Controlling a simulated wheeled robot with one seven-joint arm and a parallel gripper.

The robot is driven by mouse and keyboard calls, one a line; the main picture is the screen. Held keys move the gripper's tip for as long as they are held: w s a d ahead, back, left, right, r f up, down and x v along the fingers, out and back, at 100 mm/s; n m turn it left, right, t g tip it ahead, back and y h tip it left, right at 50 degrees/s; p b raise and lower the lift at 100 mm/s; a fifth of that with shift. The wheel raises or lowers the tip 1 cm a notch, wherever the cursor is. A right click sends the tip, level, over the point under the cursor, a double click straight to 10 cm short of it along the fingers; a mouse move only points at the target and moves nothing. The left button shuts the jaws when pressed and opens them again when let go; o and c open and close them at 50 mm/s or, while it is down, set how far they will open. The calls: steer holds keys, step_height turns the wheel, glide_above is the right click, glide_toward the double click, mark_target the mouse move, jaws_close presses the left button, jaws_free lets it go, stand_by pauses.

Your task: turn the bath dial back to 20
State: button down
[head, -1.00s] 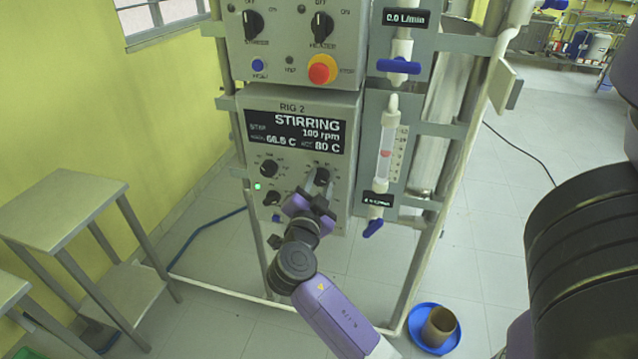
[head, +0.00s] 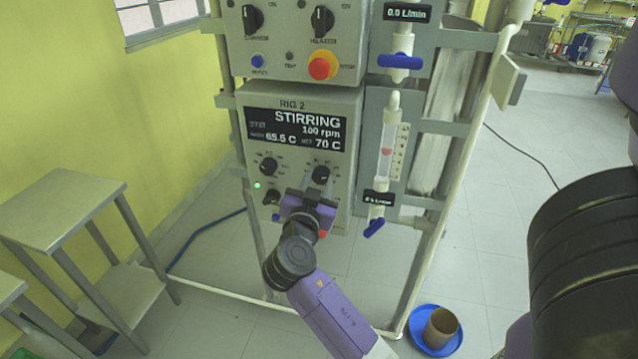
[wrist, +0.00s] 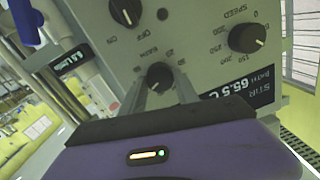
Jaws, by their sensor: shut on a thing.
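The bath dial (head: 320,174) is a black knob with a white pointer on the right of the grey RIG 2 panel; the wrist view shows it too (wrist: 159,75). My gripper (head: 312,190) is at this dial from below, with its two fingers (wrist: 160,90) shut on the knob's sides. The display (head: 296,130) reads STIRRING, 100 rpm, bath 65.5 C and set 70 C. The dial's exact pointer angle is hard to read.
A speed knob (head: 268,167) and a smaller knob (head: 271,198) sit left of the dial. A red stop button (head: 322,66) is above. A flowmeter with a blue valve (head: 374,228) stands close on the right. A blue dish (head: 435,345) with a brown cup is on the floor.

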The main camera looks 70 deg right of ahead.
steer(key=n+p, duration=0.1)
steer(key=n, duration=0.4)
steer(key=shift+g, duration=0.3)
steer(key=n+p, duration=0.1)
steer(key=n, duration=0.3)
steer(key=shift+w+r+n+p, duration=0.1)
steer(key=shift+w+n+p, duration=0.1)
steer(key=shift+n+p, duration=0.15)
steer(key=n+p, duration=0.3)
steer(key=n, duration=0.2)
steer(key=shift+g, duration=0.3)
steer(key=n+p, duration=0.3)
steer(key=n, duration=0.2)
steer(key=shift+w+g, duration=0.1)
steer(key=shift+g, duration=0.2)
steer(key=n+p, duration=0.4)
steer(key=n, duration=0.1)
steer(key=shift+n, duration=0.25)
steer(key=n, duration=0.1)
steer(key=n+p, duration=0.1)
steer(key=n, duration=0.1)
steer(key=shift+f+n+h, duration=0.3)
steer(key=shift+f, duration=0.05)
steer(key=n, duration=0.5)
steer(key=shift+f, duration=0.15)
steer(key=n, duration=0.5)
steer(key=shift+n+h, duration=0.3)
steer(key=shift+n, duration=0.2)
